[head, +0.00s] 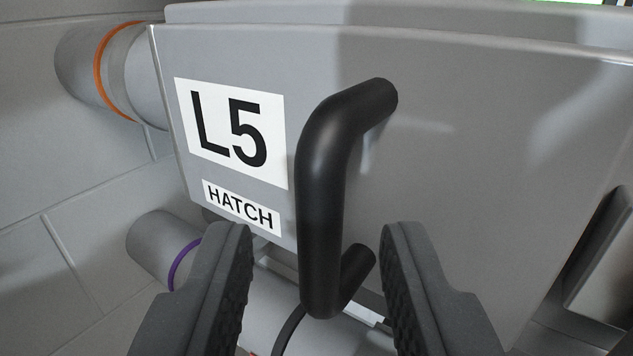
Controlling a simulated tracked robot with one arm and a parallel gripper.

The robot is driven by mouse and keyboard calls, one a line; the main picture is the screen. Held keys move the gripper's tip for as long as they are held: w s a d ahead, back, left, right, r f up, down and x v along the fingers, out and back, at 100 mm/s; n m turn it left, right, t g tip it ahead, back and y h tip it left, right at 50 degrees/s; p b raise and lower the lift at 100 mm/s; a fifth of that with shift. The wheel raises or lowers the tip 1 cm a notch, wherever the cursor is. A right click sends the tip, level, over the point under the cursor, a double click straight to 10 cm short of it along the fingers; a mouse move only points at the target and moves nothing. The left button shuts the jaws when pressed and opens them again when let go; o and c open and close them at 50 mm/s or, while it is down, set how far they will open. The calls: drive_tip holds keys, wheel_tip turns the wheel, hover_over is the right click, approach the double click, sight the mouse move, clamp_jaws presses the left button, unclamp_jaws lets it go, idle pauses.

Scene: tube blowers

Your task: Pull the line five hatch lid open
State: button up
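The grey line five hatch lid (480,130) fills the middle and right of the head view. It carries white labels reading "L5" (232,132) and "HATCH" (240,206). A black bar handle (322,200) stands out from the lid, running roughly upright with bent ends that meet the lid. My gripper (315,250) is open, one dark padded finger on each side of the handle's lower part. A gap shows between the handle and each finger. I cannot tell the depth between fingertips and handle exactly.
A grey tube with an orange ring (105,70) is at upper left, against the wall (60,190). A tube with a purple ring (165,245) lies lower left. Another tube (280,310) runs below the lid. A dark-edged part (605,260) stands at right.

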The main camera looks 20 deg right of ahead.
drive_tip(key=shift+x, duration=0.8)
